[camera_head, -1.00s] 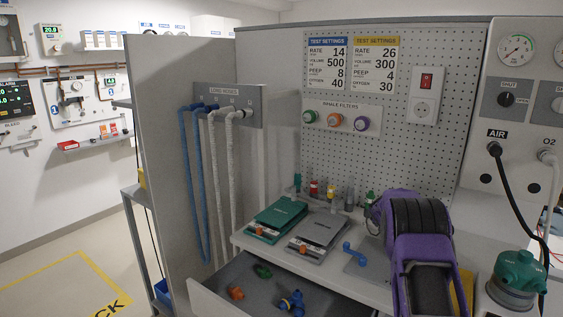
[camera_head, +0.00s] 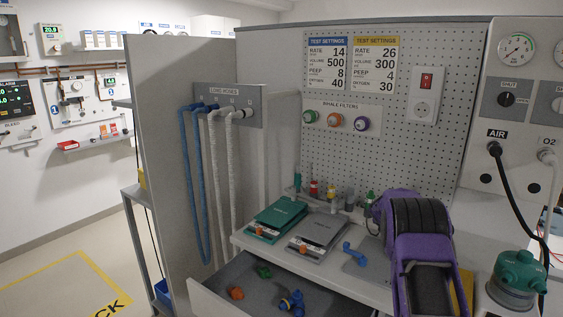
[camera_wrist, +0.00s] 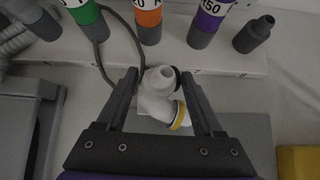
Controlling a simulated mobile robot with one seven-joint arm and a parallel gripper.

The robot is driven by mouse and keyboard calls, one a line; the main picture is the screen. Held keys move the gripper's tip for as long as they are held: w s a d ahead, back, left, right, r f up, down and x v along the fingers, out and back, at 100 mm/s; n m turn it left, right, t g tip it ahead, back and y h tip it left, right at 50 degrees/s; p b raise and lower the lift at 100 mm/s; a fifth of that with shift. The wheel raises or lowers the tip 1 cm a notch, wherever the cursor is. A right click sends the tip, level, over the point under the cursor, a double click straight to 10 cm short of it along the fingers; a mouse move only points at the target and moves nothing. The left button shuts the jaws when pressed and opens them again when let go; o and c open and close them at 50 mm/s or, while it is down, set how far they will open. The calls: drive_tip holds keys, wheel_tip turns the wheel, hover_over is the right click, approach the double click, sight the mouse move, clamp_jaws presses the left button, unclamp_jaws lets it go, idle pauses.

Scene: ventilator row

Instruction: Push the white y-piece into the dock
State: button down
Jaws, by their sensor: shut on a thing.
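The white y-piece (camera_wrist: 158,107) is between the two dark fingers of my gripper (camera_wrist: 161,78) in the wrist view, which are shut on it. One of its openings faces the camera, and a yellow ring is on its lower right branch. In the head view my purple arm hides the y-piece and most of the gripper. I cannot pick out the dock for certain; a pale ledge (camera_wrist: 215,65) bearing several labelled cylinders lies just beyond the fingertips.
Green (camera_wrist: 84,14), orange (camera_wrist: 148,17) and purple (camera_wrist: 212,20) banded cylinders stand close ahead. A blue fitting (camera_head: 354,253) lies left of my arm. Teal (camera_head: 275,218) and grey (camera_head: 317,233) flat units stand farther left. An open drawer (camera_head: 215,298) juts out in front.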

drive_tip(key=shift+r+p, duration=1.5)
